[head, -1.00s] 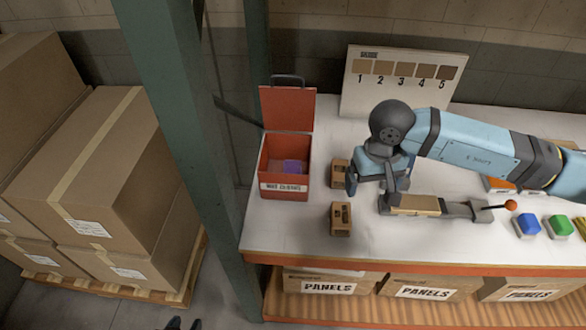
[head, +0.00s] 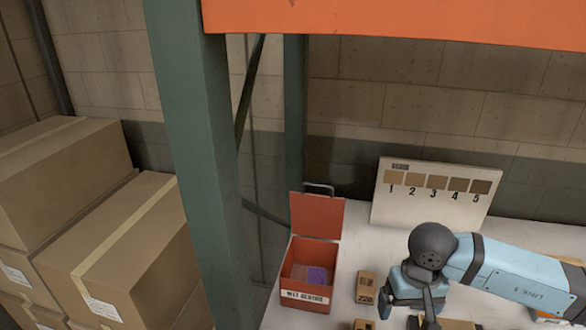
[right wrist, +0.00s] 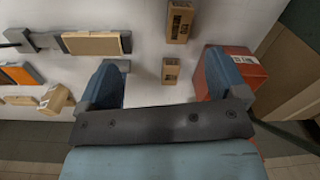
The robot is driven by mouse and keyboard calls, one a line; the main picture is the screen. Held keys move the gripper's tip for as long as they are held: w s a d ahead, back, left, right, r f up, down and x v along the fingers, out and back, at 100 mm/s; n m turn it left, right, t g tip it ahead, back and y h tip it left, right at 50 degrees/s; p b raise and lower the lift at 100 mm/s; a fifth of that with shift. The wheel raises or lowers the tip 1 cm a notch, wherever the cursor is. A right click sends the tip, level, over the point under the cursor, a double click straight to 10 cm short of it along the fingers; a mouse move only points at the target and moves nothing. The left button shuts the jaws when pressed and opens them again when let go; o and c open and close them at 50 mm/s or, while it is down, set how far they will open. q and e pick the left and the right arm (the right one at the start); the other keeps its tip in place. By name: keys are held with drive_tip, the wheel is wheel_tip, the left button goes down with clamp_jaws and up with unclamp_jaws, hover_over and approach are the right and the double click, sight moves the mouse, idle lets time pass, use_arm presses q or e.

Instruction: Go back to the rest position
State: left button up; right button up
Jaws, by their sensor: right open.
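My right gripper (head: 410,302) is open and empty above the white table, just right of two small brown blocks. In the right wrist view its two blue fingers (right wrist: 165,80) stand wide apart. One small brown block (right wrist: 171,70) shows in the gap between them, lower on the table, and another (right wrist: 178,20) is farther up. No object touches the fingertips. My left gripper is in no view.
An open red box (head: 306,295) with a purple item inside stands left of the blocks. A numbered swatch board (head: 432,195) leans at the back. A green post (head: 200,150) and an orange beam (head: 400,20) frame the rack. Cartons (head: 120,255) stand left.

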drive_tip(key=s+a+m+g+y, duration=0.2)
drive_tip(key=s+a+m+y, duration=0.25)
drive_tip(key=a, duration=0.35)
drive_tip(key=s+a+m+g+y, duration=0.2)
drive_tip(key=s+a+m+y, duration=0.15)
drive_tip(key=a+y, duration=0.35)
drive_tip(key=a+r+m+t+y, duration=0.4)
drive_tip(key=a+m+y, duration=0.3)
drive_tip(key=m, duration=0.7)
drive_tip(key=w+d+f+m+t+h, duration=0.2)
drive_tip(key=d+f+m+t+h, duration=0.45)
drive_tip(key=m, duration=0.85)
drive_tip(key=w+d+f+m+t+h, duration=0.25)
drive_tip(key=m+t, duration=0.75)
drive_tip(key=m, duration=0.5)
drive_tip(key=s+d+f+m+g+h, duration=0.2)
drive_tip(key=s+d+f+m, duration=0.3)
drive_tip(key=f+m, duration=0.3)
drive_tip(key=s+d+f+m+g+h, duration=0.3)
drive_tip(key=s+d+f+m+h, duration=0.1)
drive_tip(key=s+f+m, duration=0.3)
wheel_tip(320, 180, down, 4)
drive_tip(key=shift+s+d+r+m+h, duration=0.15)
drive_tip(key=shift+d+m+h, duration=0.35)
drive_tip(key=shift+m, duration=0.7)
